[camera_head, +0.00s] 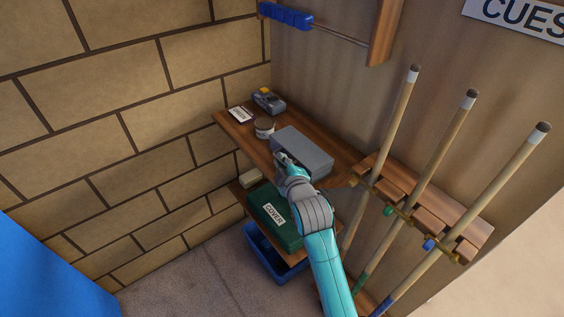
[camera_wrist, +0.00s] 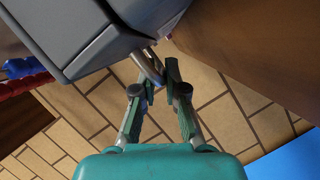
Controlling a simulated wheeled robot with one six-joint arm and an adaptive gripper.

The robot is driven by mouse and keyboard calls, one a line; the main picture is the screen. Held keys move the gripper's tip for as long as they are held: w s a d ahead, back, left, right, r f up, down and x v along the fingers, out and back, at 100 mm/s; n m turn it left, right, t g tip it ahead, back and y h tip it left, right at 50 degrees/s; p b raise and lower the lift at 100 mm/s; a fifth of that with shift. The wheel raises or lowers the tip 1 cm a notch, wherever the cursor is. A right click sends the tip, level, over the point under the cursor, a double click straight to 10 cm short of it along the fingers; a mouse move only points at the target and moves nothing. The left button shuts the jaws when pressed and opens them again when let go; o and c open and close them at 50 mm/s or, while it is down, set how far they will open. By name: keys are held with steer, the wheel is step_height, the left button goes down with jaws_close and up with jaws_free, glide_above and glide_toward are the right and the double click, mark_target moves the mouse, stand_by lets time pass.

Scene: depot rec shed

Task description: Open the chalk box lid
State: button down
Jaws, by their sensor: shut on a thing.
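The grey chalk box (camera_head: 305,148) stands on the upper wooden shelf, and its lid looks down. My gripper (camera_head: 282,160) is at the front of the box, with the arm reaching up from below right. In the wrist view the box (camera_wrist: 65,30) fills the upper left, with a seam between its two grey parts. A bent metal handle (camera_wrist: 148,66) sticks out from its edge. My gripper (camera_wrist: 153,76) is shut on this handle. The fingers partly hide the handle.
A small round tub (camera_head: 264,128), a card (camera_head: 240,114) and a dark device (camera_head: 268,100) share the upper shelf (camera_head: 228,128). Cues (camera_head: 428,160) stand in a rack (camera_head: 430,212) close right of my arm.

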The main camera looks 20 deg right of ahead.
mark_target(303, 149)
steer(key=shift+r, duration=0.2)
steer(key=shift+w+d+r+m+y, duration=0.1)
steer(key=shift+r+m+y, duration=0.05)
steer(key=shift+r+m, duration=0.25)
steer(key=shift+d+r+m+y, duration=0.15)
steer(key=shift+r+m, duration=0.15)
steer(key=shift+r, duration=0.15)
steer(key=d+r+m+g+y, duration=0.1)
steer(key=d+r+m, duration=0.1)
steer(key=w+d+r+m+y, duration=0.1)
steer(key=d+r+m, duration=0.1)
steer(key=r, duration=0.1)
steer(key=w+d+r+m+g+y, duration=0.1)
steer(key=d+r+m+y, duration=0.1)
steer(key=shift+d+r+m+g, duration=0.25)
steer(key=shift+r+m+g, duration=0.05)
steer(key=shift+r, duration=0.05)
steer(key=shift+w+d+r+y, duration=0.15)
steer(key=shift+d+y, duration=0.15)
steer(key=shift+d, duration=0.05)
steer(key=shift+w+d+r, duration=0.1)
steer(key=shift+d, duration=0.2)
steer(key=shift+w+d+r, duration=0.1)
steer(key=shift+w+d, duration=0.1)
steer(key=shift+d, duration=0.4)
steer(key=shift+w+d, duration=0.15)
steer(key=shift+d, duration=0.4)
